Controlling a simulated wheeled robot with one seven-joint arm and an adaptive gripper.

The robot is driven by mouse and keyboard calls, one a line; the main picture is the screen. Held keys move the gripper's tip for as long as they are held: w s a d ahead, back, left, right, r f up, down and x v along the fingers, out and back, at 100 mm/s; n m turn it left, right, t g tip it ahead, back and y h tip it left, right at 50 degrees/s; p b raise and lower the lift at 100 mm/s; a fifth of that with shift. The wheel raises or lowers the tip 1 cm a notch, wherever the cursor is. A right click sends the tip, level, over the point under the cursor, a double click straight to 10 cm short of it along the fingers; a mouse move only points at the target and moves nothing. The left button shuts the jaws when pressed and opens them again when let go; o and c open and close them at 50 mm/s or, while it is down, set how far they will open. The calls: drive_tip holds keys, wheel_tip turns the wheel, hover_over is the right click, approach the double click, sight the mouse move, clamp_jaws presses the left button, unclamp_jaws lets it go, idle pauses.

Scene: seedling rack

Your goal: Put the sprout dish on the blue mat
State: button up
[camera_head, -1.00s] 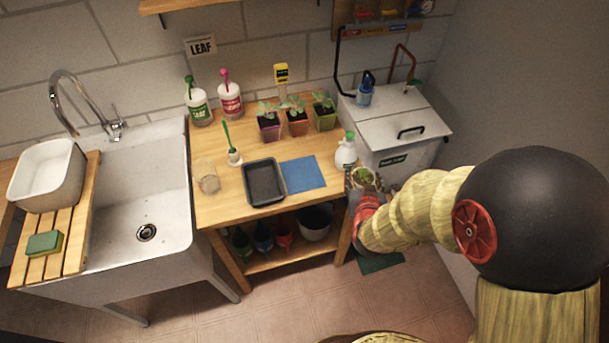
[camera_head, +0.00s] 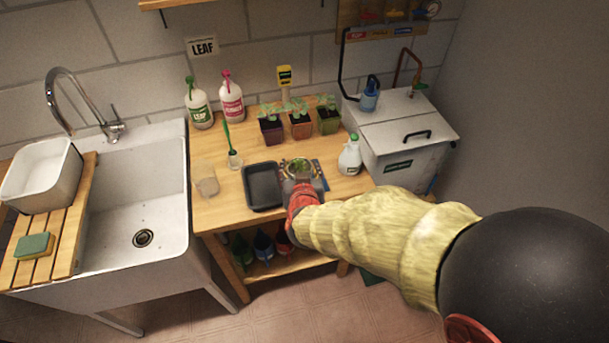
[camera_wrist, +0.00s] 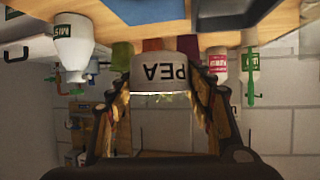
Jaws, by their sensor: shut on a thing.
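The sprout dish (camera_head: 299,165) is a small pale round pot with green sprouts on top. In the wrist view the picture is upside down, and the dish (camera_wrist: 165,72) shows a white side lettered PEA. My gripper (camera_head: 301,182) is shut on the dish, with one finger on each side of it. The dish is over the blue mat (camera_head: 321,174), which is mostly hidden behind the dish and gripper; a strip shows at the right. I cannot tell whether the dish touches the mat.
A black tray (camera_head: 263,187) lies close on the left of the mat. A white jug (camera_head: 350,157) stands to the right. Several potted seedlings (camera_head: 300,122) stand behind. A glass (camera_head: 206,180) and a brush in a holder (camera_head: 233,158) are further left.

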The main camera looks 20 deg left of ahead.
drive_tip(key=w+f+b, duration=0.1)
drive_tip(key=w+f, duration=0.1)
drive_tip(key=w+f+b, duration=0.1)
drive_tip(key=w+f, duration=0.1)
drive_tip(key=w+f+b, duration=0.1)
drive_tip(key=w+f, duration=0.1)
drive_tip(key=shift+w+a, duration=0.35)
drive_tip(key=shift+w, duration=0.05)
drive_tip(key=shift+w+f, duration=0.3)
drive_tip(key=shift+f, duration=0.2)
drive_tip(key=shift+w+f+b, duration=0.15)
drive_tip(key=shift+f+b, duration=0.65)
drive_tip(key=shift+f, duration=0.75)
drive_tip(key=shift+f, duration=0.15)
drive_tip(key=o, duration=1.2)
drive_tip(key=shift+r, duration=0.25)
drive_tip(key=p+v, duration=0.3)
drive_tip(key=v, duration=0.9)
drive_tip(key=shift+p, duration=0.35)
